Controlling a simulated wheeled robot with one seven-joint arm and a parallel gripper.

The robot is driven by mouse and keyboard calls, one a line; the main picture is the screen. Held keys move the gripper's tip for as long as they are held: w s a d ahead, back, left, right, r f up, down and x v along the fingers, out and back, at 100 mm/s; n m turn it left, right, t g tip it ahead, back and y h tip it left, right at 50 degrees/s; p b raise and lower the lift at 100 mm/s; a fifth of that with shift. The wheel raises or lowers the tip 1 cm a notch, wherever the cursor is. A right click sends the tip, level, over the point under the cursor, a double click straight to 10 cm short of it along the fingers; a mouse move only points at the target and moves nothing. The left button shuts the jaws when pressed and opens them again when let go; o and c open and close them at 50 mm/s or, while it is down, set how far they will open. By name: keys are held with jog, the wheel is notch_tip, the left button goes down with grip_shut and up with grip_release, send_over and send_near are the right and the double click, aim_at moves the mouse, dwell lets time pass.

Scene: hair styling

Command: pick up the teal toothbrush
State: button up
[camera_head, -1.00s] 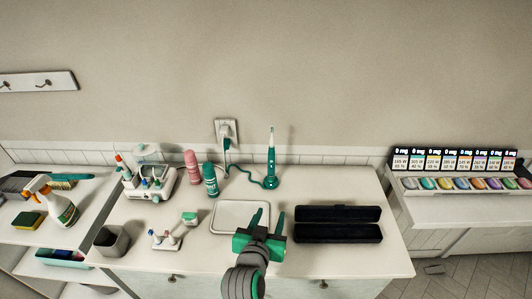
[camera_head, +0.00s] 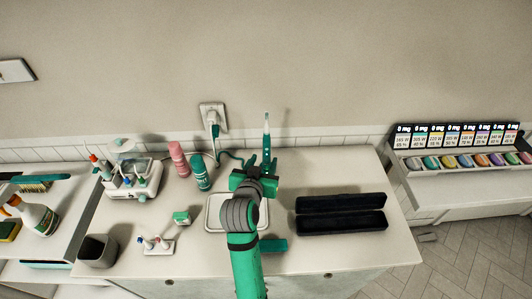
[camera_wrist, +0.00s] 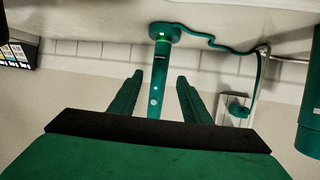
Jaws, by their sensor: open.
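The teal toothbrush (camera_head: 266,147) stands upright at the back of the white counter, its pale brush head pointing up. In the wrist view, which looks upside down, the toothbrush (camera_wrist: 160,70) rises from its round charging base (camera_wrist: 164,32). My gripper (camera_wrist: 158,88) is open, with one finger on each side of the toothbrush's line; I cannot tell whether it is fully between them. In the head view my gripper (camera_head: 256,176) is just in front of the toothbrush and hides its lower body and base.
A teal cord runs from the base to a wall outlet (camera_head: 213,117). Pink (camera_head: 178,160) and teal (camera_head: 201,173) bottles stand left of the toothbrush. A black open case (camera_head: 341,202) lies to the right. A white tray (camera_head: 212,222) sits below my arm.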

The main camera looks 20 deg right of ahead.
aim_at(266, 158)
jog(key=shift+x, duration=2.5)
jog(key=shift+d, duration=0.1)
jog(key=c, duration=1)
